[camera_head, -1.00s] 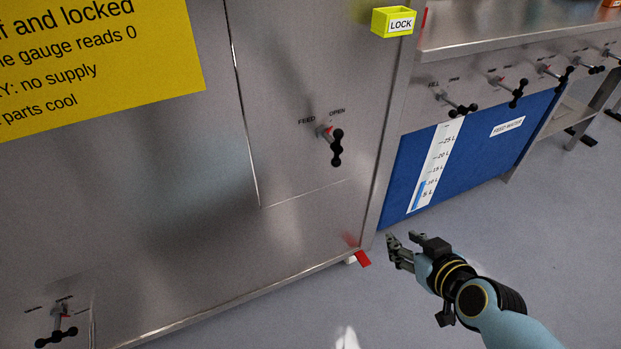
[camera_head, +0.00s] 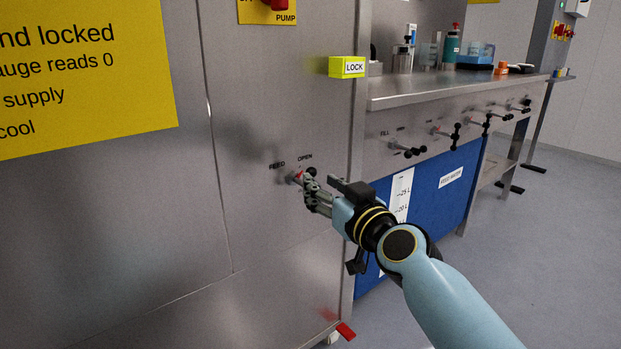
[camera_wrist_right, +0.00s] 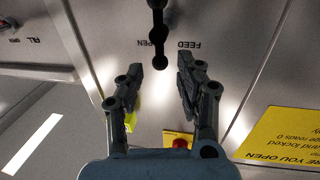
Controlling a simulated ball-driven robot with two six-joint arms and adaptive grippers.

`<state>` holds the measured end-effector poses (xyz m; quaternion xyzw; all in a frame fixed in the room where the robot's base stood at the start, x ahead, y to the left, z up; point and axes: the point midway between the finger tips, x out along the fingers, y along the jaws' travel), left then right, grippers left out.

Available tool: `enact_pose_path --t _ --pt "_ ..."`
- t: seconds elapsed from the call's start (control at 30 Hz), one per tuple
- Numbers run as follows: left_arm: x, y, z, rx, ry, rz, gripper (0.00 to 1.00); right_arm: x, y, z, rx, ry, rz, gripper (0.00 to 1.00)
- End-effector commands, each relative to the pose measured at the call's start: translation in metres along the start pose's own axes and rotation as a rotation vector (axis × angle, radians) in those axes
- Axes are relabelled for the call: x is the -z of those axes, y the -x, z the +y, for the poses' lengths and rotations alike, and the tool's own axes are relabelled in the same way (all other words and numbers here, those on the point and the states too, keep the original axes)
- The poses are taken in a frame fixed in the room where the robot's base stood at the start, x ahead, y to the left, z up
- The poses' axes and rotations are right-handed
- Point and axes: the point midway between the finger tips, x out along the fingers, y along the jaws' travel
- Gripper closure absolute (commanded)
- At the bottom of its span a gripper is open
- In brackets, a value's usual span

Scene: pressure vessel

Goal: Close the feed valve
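The feed valve (camera_head: 298,177) is on the steel panel, with a red mark at its stem and FEED and OPEN labels above. Its black handle is largely hidden behind my right gripper (camera_head: 316,192) in the head view. Whether a finger touches the handle I cannot tell. My left gripper is not in view.
A yellow LOCK box (camera_head: 347,67) sticks out up and right of the valve. A steel bench (camera_head: 430,88) with more black-handled valves stands to the right, above a blue feed-water tank (camera_head: 440,195). A red tag (camera_head: 346,331) is at the panel's foot.

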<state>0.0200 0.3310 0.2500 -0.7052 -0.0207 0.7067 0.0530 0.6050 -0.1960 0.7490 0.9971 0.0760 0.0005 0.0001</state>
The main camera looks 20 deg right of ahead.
Motion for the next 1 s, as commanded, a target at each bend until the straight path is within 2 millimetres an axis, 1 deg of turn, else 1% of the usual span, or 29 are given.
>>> enact_pose_path --t 0.03,0.1,0.2,0.3,0.43,0.67,0.93,1.0 --pt "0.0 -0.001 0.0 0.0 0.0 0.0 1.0 0.001 -0.011 0.0 0.0 -0.001 0.002 0.64" --pt "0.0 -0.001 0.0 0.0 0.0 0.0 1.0 0.0 -0.024 0.0 0.0 -0.002 0.001 0.64" --pt "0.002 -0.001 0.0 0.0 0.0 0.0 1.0 -0.001 -0.038 0.0 0.0 -0.001 -0.001 0.64" --pt "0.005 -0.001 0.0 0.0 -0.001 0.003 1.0 -0.002 -0.048 0.0 0.0 0.0 -0.001 0.64" --pt "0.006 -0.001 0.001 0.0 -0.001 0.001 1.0 -0.001 -0.053 0.0 0.0 0.0 -0.001 0.64" --pt "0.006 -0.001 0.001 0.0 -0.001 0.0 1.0 -0.001 -0.053 0.0 0.0 0.0 -0.001 0.64" --pt "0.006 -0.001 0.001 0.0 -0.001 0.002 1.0 -0.001 -0.053 0.0 0.0 0.0 -0.001 0.99" --pt "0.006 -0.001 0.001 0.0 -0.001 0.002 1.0 -0.001 -0.053 0.0 0.0 0.0 -0.002 1.0"
